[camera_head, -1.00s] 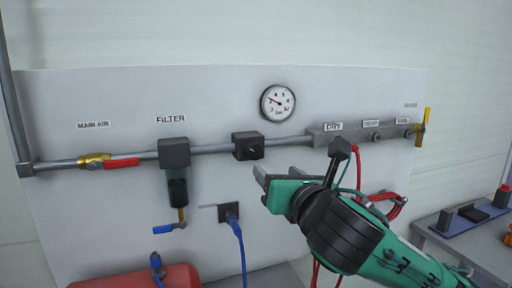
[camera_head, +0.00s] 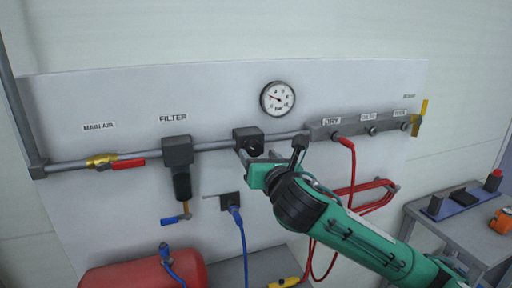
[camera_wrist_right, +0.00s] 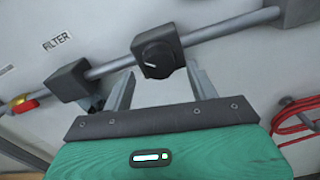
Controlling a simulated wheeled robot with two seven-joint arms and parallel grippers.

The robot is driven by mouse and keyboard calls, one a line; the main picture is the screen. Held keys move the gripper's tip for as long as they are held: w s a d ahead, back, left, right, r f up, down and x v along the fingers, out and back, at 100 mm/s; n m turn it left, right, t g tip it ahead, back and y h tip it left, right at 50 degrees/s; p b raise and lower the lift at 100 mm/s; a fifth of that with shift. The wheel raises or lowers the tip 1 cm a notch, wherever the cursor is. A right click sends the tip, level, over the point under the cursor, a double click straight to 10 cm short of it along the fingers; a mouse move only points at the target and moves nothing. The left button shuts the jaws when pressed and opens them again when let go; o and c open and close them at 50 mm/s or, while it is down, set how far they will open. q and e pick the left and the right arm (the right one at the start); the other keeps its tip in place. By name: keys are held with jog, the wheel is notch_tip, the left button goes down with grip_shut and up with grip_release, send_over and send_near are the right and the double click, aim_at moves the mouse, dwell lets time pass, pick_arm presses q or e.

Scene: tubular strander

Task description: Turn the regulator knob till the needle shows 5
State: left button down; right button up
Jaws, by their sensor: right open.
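The regulator is a dark block (camera_head: 247,135) on the pipe, below the gauge. Its round black knob (camera_wrist_right: 158,59) with a white pointer line faces me in the right wrist view. The round white pressure gauge (camera_head: 278,99) has a dark needle pointing to the upper left; its exact reading is too small to tell. My right gripper (camera_head: 257,159) is at the regulator, open, and covers part of its underside. In the wrist view its two fingers (camera_wrist_right: 160,88) stand apart, one on each side below the knob, without clear contact. My left gripper is not in view.
The filter (camera_head: 177,151) and the red-handled main air valve (camera_head: 125,163) are on the pipe to the left. A blue hose (camera_head: 240,245) hangs below. A manifold with a red hose (camera_head: 350,145) is to the right. A red tank (camera_head: 145,274) is at lower left.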

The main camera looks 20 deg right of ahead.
aim_at(254, 148)
jog(key=shift+w, duration=1.4)
jog(key=c, duration=1)
jog(key=shift+p, duration=0.4)
